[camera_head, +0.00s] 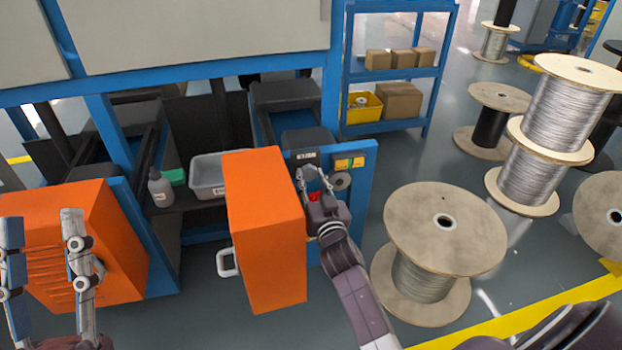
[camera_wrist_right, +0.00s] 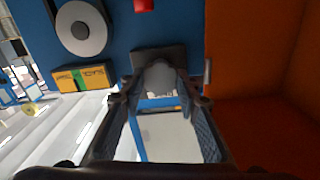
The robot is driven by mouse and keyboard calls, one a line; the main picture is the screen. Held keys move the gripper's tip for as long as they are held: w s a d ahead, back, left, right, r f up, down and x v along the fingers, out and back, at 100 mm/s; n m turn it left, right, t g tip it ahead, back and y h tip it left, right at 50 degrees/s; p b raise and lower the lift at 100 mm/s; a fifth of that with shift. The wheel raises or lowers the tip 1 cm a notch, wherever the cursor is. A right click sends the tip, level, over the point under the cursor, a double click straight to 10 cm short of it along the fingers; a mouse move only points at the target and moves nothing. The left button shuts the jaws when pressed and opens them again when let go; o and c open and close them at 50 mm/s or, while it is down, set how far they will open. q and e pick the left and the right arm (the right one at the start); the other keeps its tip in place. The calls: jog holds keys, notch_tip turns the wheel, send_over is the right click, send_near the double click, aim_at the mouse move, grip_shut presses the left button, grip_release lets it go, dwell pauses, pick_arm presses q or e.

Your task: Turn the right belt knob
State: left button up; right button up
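The belt knob (camera_wrist_right: 160,76) shows in the right wrist view as a grey rounded piece on a dark mount, on the blue machine panel. In the head view my right gripper hides it. My right gripper (camera_head: 313,174) is at the panel, with its fingers apart. In the right wrist view its fingertips (camera_wrist_right: 160,98) lie on either side of the knob, with gaps seeming to remain; contact is unclear. My left gripper (camera_head: 42,228) is open and empty at the far left, in front of an orange cover (camera_head: 100,240).
An open orange door (camera_head: 262,230) stands just left of my right gripper. A grey disc (camera_head: 341,181), yellow-green labels (camera_head: 349,163) and a red button (camera_wrist_right: 145,5) are near the knob. A large cable spool (camera_head: 445,225) stands to the right.

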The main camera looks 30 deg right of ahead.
jog(key=c, duration=0.4)
jog(key=n+p, duration=0.2)
jog(key=n, duration=0.2)
jog(key=shift+n, duration=0.4)
pick_arm(q)
jog(key=w+f+g+y, duration=0.2)
jog(key=w+f+g, duration=0.4)
jog(key=f, duration=0.5)
jog(key=shift+y, duration=0.3)
pick_arm(e)
jog(key=shift+n, duration=0.5)
pick_arm(q)
jog(key=shift+f, duration=0.15)
pick_arm(e)
jog(key=o, duration=1.1)
jog(key=shift+o, duration=0.2)
pick_arm(q)
jog(key=shift+d, duration=0.1)
pick_arm(e)
jog(key=shift+s, duration=0.1)
